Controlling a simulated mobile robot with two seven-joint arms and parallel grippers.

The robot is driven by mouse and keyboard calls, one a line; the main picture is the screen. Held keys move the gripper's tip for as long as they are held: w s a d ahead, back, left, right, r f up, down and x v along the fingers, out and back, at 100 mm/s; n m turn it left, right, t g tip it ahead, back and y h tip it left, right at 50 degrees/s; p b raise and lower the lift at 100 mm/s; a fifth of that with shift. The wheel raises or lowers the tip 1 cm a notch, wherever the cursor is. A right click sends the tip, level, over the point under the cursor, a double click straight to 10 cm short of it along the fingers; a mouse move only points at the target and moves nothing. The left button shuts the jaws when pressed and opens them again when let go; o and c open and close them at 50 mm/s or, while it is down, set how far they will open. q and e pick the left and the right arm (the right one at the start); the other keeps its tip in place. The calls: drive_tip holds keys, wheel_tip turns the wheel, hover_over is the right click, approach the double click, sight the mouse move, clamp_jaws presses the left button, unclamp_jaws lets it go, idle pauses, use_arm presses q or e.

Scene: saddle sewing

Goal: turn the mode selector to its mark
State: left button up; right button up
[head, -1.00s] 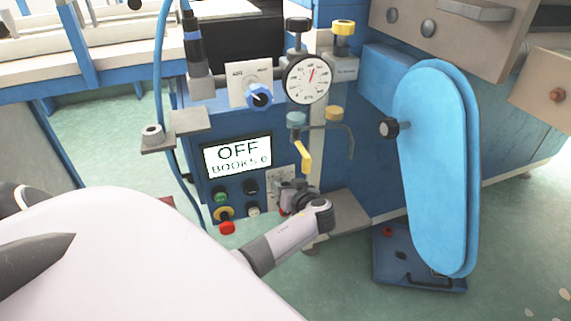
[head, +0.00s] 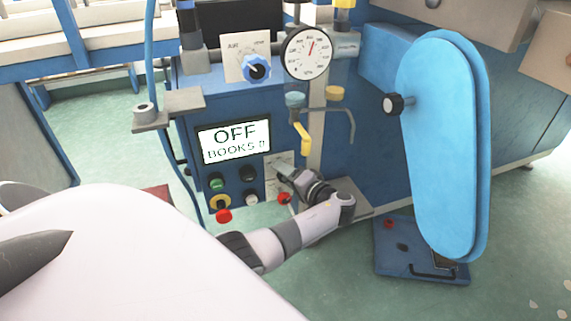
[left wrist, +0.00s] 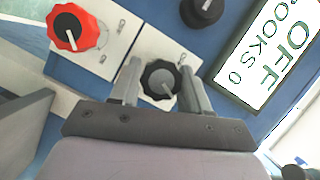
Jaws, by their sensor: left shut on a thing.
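The mode selector, which I take to be the black round knob with a pale pointer line (left wrist: 161,79), sits on a white plate in the left wrist view. My left gripper (left wrist: 163,88) has one finger on each side of this knob and is shut on it. In the head view the left gripper (head: 286,173) is at the lower right of the machine's blue front panel, over a white plate (head: 279,158). There the gripper hides the knob. The plate's marks are too small to read. My right gripper is not in view.
A red knob (left wrist: 75,27) is close beside the gripper in the left wrist view. The display (head: 234,140) reads OFF and BOOKS 0. Several buttons are below it. A yellow lever (head: 302,137) hangs just above the gripper, and a large blue cover (head: 440,140) stands at right.

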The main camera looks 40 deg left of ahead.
use_arm(q)
drive_tip(key=shift+f+m, duration=0.2)
drive_tip(key=shift+m, duration=0.3)
drive_tip(key=shift+m+y+b, duration=0.5)
drive_tip(key=shift+m+b, duration=0.05)
drive_tip(key=shift+m, duration=0.55)
drive_tip(key=shift+m+y+b, duration=0.35)
drive_tip(key=shift+m+y, duration=0.15)
drive_tip(key=shift+m, duration=0.9)
drive_tip(key=shift+m+y, duration=0.3)
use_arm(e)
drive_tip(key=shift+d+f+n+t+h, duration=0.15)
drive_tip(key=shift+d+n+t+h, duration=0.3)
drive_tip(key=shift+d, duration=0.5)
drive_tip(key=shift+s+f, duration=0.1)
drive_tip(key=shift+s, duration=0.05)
